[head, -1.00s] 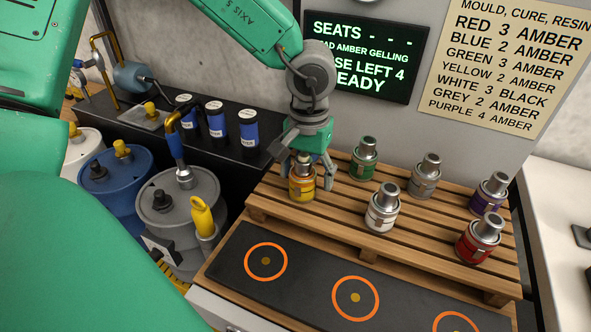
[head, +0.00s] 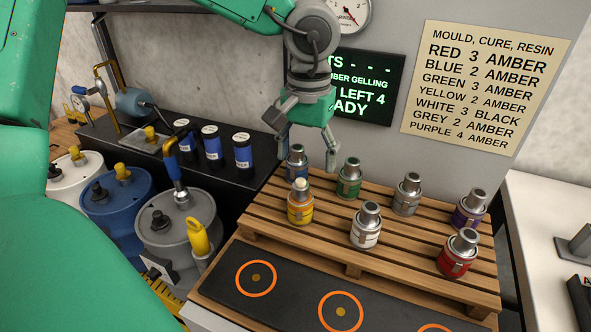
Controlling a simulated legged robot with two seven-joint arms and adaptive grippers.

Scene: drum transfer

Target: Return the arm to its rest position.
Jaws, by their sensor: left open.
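My left gripper (head: 306,160) hangs above the back left of the wooden pallet, fingers apart and empty. A yellow mould (head: 300,206) stands upright on the pallet just below and in front of it, clear of the fingers. A blue mould (head: 297,163) stands behind, partly covered by the gripper. Green (head: 349,182), grey (head: 407,196), white (head: 366,229), purple (head: 469,211) and red (head: 458,256) moulds also stand on the pallet. My right gripper is not in view.
The slatted pallet (head: 300,247) stands behind a dark mat (head: 290,299) with empty orange rings. Several drums (head: 181,232) and small dark bottles (head: 212,146) are at left. A green-lettered screen (head: 365,95) and a paper list (head: 480,90) are on the wall.

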